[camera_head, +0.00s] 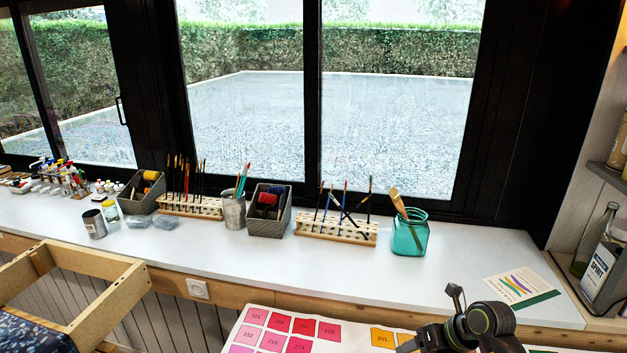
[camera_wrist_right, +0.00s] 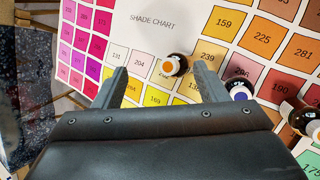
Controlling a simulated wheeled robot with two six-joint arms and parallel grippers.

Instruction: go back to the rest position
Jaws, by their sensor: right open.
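My right gripper (camera_wrist_right: 162,78) is open in the right wrist view, its two fingers apart over the shade chart (camera_wrist_right: 150,22). A small dark bottle with a white and orange top (camera_wrist_right: 174,64) shows between the fingertips, close to the right one; nothing is gripped. In the head view my right arm is at the bottom right, in front of the white counter and over the shade chart (camera_head: 325,331). My left gripper and arm are not in view.
More small bottles, one blue-topped (camera_wrist_right: 239,89) and one orange-topped (camera_wrist_right: 308,122), stand right of the gripper. The white counter (camera_head: 170,262) holds a teal jar (camera_head: 410,238), brush racks (camera_head: 336,230) and grey bins (camera_head: 269,212). A wooden frame (camera_head: 110,300) is at the lower left.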

